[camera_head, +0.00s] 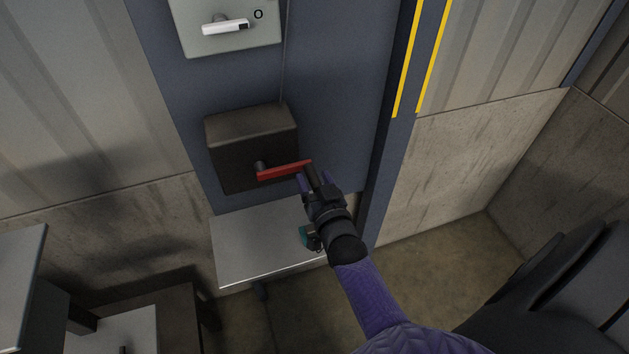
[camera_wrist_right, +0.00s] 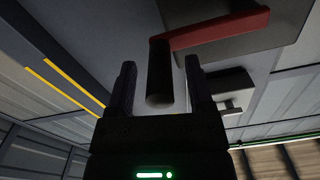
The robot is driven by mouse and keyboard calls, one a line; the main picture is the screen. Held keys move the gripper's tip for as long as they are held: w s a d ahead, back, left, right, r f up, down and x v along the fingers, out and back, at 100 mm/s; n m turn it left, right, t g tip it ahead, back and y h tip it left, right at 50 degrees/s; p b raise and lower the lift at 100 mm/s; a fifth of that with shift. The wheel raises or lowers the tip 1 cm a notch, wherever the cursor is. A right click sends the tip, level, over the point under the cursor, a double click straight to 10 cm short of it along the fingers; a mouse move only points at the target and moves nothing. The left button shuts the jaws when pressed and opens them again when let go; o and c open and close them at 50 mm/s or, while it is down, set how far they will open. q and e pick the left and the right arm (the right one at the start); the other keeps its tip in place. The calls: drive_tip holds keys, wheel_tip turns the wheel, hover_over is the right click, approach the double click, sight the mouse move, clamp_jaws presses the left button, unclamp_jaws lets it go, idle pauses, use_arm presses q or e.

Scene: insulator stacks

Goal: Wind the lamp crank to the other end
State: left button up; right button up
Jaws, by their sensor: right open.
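The lamp crank has a red arm (camera_head: 283,170) on a dark box (camera_head: 230,133) fixed to the blue-grey panel. The red arm points right from its hub, and a dark handle (camera_head: 313,176) sits at its outer end. My right gripper (camera_head: 316,184) is at that handle. In the right wrist view the dark handle (camera_wrist_right: 160,75) stands between the two open fingers of my right gripper (camera_wrist_right: 160,88), with gaps on both sides. The red arm (camera_wrist_right: 215,30) runs off to the right there. My left gripper is not in view.
A pale plate with a white lever (camera_head: 225,27) and a "0" mark is above the box. A light grey shelf (camera_head: 245,262) juts out below, with a small teal item (camera_head: 305,236) beside my right wrist. Yellow stripes (camera_head: 408,60) mark the post on the right.

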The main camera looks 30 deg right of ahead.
clamp_jaws()
idle(1.3)
